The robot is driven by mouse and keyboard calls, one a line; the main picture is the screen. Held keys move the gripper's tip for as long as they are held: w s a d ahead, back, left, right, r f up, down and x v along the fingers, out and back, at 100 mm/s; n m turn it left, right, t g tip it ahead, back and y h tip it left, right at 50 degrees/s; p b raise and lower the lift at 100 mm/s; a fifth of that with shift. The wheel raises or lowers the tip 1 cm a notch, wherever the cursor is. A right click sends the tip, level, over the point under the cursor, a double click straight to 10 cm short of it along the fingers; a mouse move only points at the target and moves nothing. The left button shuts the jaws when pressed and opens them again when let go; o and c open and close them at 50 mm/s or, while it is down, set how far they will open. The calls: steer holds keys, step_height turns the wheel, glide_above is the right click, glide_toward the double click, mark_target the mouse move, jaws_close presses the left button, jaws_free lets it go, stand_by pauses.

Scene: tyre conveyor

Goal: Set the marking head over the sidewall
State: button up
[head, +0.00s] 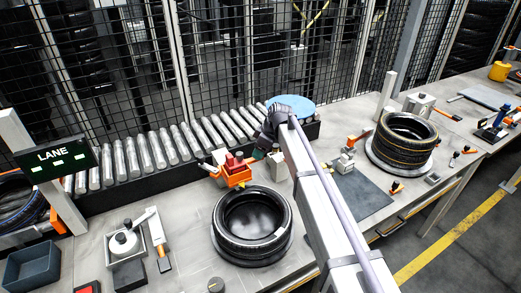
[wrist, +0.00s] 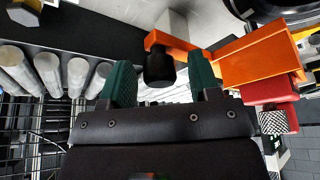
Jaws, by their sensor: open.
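A tyre (head: 252,228) lies flat on the bench, its sidewall facing up and its dark centre open. An orange and red device, which looks like the marking head (head: 238,173), stands at the tyre's back edge. In the wrist view its orange body (wrist: 262,58) is at right, with a red block and a knurled knob. An orange bar with a black cylinder (wrist: 159,66) reaches left from it. My gripper (head: 263,150) is just behind and right of the device. In the wrist view its green fingers (wrist: 162,78) are apart, with the black cylinder showing between them; contact cannot be told.
A roller conveyor (head: 152,150) and mesh fence run behind the bench. A blue disc (head: 290,104) lies behind my arm. Stacked tyres (head: 405,140) stand at right, near a dark mat (head: 358,193). A LANE sign (head: 55,155) and a white-topped fixture (head: 125,243) are at left.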

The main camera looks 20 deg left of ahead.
steer(key=p+v, duration=0.9)
steer(key=v, duration=0.1)
steer(key=shift+r+p, duration=0.3)
steer(key=shift+r, duration=0.05)
steer(key=shift+d, duration=0.1)
steer(key=s+d+f+m+h+b, duration=0.1)
steer(key=s+d+f+m, duration=0.1)
steer(key=s+d+m, duration=0.4)
steer(key=s+d+f+m+h+b, duration=0.1)
steer(key=s+d+m, duration=0.5)
steer(key=s+d, duration=0.6)
steer(key=s+d+f+m+h+b, duration=0.2)
steer(key=s+d+m, duration=0.4)
steer(key=d, duration=1.5)
steer(key=s, duration=0.4)
steer(key=shift+f+h, duration=0.3)
steer(key=shift+f, duration=0.05)
steer(key=shift+w, duration=0.1)
